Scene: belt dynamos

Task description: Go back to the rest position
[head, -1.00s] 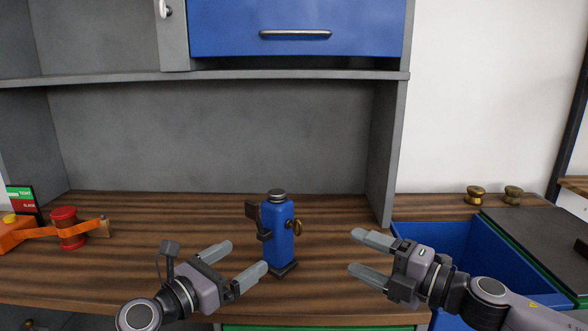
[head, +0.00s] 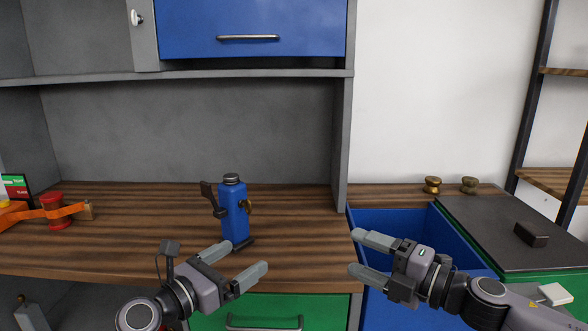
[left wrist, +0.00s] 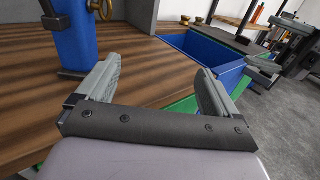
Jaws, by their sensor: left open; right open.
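My left gripper (head: 247,263) is open and empty, in front of the wooden worktop (head: 120,245) and low in the head view. Its two fingers also show spread apart in the left wrist view (left wrist: 160,85), with nothing between them. My right gripper (head: 362,256) is open and empty, pointing left near the blue bin. A blue dynamo (head: 233,215) with a dark crank and a brass knob stands upright on the worktop, beyond my left gripper and apart from it. Its lower part shows at the upper left in the left wrist view (left wrist: 72,38).
A red spool with an orange belt (head: 55,210) lies at the left. An open blue bin (head: 395,222) is sunk beside a dark top (head: 490,228) carrying a small black block (head: 531,234). Two brass knobs (head: 432,185) stand behind. A green drawer (head: 265,311) is below the worktop.

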